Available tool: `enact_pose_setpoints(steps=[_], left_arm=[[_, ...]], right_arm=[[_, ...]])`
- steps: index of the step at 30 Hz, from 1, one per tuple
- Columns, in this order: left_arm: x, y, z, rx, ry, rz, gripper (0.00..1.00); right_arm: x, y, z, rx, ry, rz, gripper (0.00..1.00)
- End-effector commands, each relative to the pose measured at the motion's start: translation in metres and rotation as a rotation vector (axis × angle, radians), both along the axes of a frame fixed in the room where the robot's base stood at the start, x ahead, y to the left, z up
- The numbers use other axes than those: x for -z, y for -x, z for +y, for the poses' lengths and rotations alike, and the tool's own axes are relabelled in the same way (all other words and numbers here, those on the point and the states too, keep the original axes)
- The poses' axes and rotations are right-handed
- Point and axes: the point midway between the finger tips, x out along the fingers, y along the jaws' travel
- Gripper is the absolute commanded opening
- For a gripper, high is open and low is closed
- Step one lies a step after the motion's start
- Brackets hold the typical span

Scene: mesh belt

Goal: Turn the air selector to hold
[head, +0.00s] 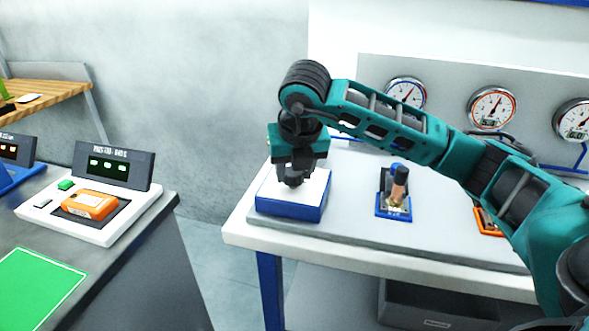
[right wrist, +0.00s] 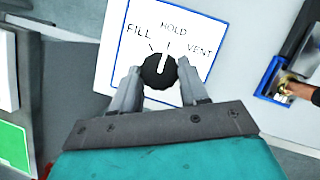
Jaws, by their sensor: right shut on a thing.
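The air selector is a round black knob (right wrist: 160,70) with a white pointer line, on a white panel (right wrist: 210,22) with a blue border. FILL, HOLD and VENT are printed around it. In the right wrist view the pointer aims up toward the HOLD mark. My right gripper (right wrist: 160,88) is shut on the knob, one finger at each side. In the head view my right gripper (head: 293,180) reaches down onto the top of the blue-sided selector box (head: 290,208), hiding the knob. My left gripper is not in view.
A lever unit (head: 394,192) stands right of the box on the white bench (head: 350,243). Gauges (head: 492,107) line the panel behind. An orange device (head: 89,204) sits in a white station on the left counter. A floor gap separates counter and bench.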

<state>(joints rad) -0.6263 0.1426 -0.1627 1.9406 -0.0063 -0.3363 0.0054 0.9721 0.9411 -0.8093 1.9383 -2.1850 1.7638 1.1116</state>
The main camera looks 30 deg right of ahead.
Motion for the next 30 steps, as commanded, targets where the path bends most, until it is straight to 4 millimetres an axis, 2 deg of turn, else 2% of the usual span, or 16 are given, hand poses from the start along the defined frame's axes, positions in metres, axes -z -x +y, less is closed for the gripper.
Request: enact_pose_setpoints(steps=[10, 11, 18, 26, 30], left_arm=[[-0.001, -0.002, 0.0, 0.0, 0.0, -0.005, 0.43], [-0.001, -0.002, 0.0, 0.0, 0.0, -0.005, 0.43], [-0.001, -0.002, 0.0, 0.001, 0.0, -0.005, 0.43], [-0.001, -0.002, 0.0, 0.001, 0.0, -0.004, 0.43], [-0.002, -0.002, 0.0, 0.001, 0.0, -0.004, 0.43]], right_arm=[[-0.001, 0.0, 0.0, 0.004, 0.0, -0.002, 0.14], [-0.001, 0.0, 0.0, 0.004, -0.001, -0.002, 0.45], [-0.001, 0.0, 0.0, 0.003, 0.0, -0.001, 0.68], [-0.001, 0.0, 0.0, 0.002, -0.001, 0.0, 0.7], [-0.012, 0.003, 0.002, 0.001, -0.001, -0.004, 0.7]])
